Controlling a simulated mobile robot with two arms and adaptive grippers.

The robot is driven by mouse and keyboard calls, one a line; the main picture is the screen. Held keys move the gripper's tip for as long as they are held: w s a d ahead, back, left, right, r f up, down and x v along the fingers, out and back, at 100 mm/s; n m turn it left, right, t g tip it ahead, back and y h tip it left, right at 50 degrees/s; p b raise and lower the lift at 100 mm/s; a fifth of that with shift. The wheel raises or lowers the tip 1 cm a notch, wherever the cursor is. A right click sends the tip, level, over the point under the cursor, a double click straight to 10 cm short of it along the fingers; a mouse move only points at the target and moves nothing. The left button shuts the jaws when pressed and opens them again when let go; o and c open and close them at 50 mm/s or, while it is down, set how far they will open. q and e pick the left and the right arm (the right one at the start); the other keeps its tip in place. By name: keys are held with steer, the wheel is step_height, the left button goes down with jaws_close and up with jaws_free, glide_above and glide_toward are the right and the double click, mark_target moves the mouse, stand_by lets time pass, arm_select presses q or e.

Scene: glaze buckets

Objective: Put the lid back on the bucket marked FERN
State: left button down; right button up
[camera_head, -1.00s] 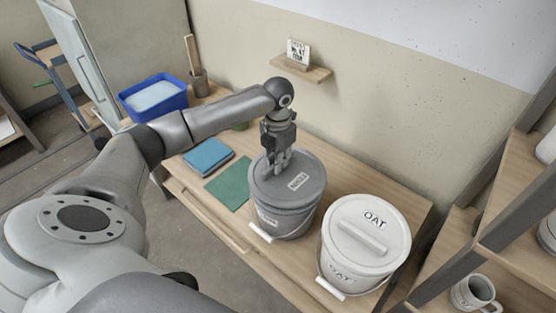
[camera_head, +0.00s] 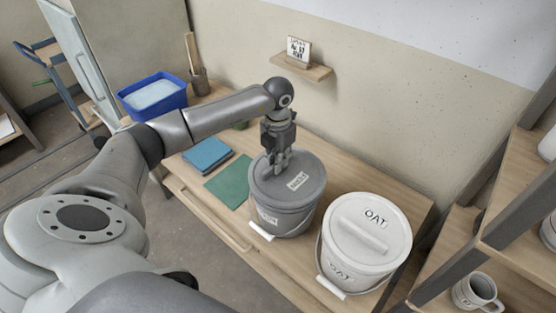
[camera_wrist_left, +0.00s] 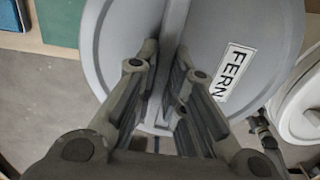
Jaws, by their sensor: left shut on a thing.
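The grey bucket (camera_head: 283,220) stands on the wooden table with its grey lid (camera_head: 305,165) on its top. In the left wrist view the lid (camera_wrist_left: 265,25) carries a label reading FERN. My left gripper (camera_head: 279,165) comes down over the lid from above. Its fingers (camera_wrist_left: 163,95) are shut on the lid's raised handle bar. In the head view the lid looks level and seated on the rim, but I cannot tell whether it is pressed fully down.
A white bucket marked OAT (camera_head: 350,265) with its lid on stands close to the right of the grey bucket. A green mat (camera_head: 230,187), a blue folded cloth (camera_head: 207,155) and a blue tub (camera_head: 153,97) lie to the left. A shelf unit (camera_head: 500,215) stands at the right.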

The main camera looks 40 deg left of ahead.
arm_select(q)
steer(key=shift+f, duration=0.15)
stand_by(0.5)
steer(key=c, duration=1.4)
jaws_free()
steer(key=shift+c, duration=0.2)
steer(key=o, duration=0.5)
steer(key=shift+r+p, duration=2.2)
steer(key=shift+r, duration=1.3)
